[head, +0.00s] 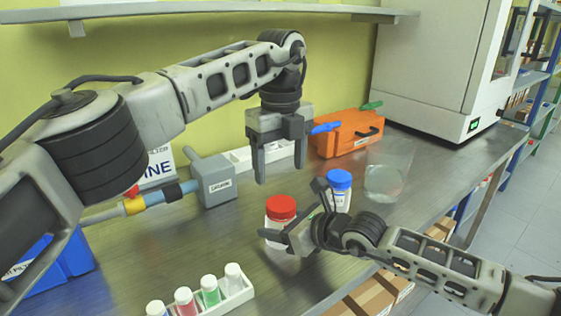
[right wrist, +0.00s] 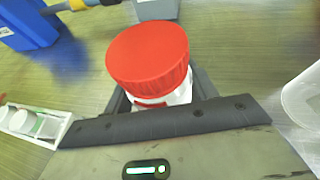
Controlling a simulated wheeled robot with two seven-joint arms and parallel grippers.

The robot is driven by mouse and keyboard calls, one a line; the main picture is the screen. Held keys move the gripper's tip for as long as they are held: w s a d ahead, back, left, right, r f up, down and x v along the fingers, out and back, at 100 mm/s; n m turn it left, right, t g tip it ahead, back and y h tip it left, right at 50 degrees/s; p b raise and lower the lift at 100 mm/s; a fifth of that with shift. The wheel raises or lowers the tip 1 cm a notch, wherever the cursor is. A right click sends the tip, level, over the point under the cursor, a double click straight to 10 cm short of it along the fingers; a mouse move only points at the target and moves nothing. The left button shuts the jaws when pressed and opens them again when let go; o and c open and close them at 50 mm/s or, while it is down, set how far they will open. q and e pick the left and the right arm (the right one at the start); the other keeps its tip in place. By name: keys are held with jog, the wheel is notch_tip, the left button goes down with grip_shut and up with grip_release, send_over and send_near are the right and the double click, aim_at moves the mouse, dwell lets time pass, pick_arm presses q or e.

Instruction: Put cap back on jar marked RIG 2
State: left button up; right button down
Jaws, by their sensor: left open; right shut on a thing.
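A white jar with a red cap (head: 281,208) stands on the metal bench. My right gripper (head: 290,226) is shut on this jar below the cap. In the right wrist view the red cap (right wrist: 149,55) sits on top of the white jar body (right wrist: 178,97), with dark fingers on both sides. A second jar with a blue cap (head: 339,178) stands behind my right gripper, partly hidden by it. I cannot read RIG 2 on either jar. My left gripper (head: 279,174) is open and empty, fingers down, above the bench behind the red-capped jar.
A white rack of vials (head: 230,297) lies at the front. A clear container (head: 384,180) stands right of the blue-capped jar. An orange box (head: 345,135) and a grey valve box (head: 215,181) stand behind. A blue bin (head: 65,262) is at left.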

aim_at(281, 203)
pick_arm(q)
jog(key=shift+f, duration=0.1)
jog(key=shift+f, duration=3.95)
jog(key=c, duration=1)
jog(key=m, duration=0.6)
jog(key=shift+m, duration=0.3)
jog(key=o, duration=1.1)
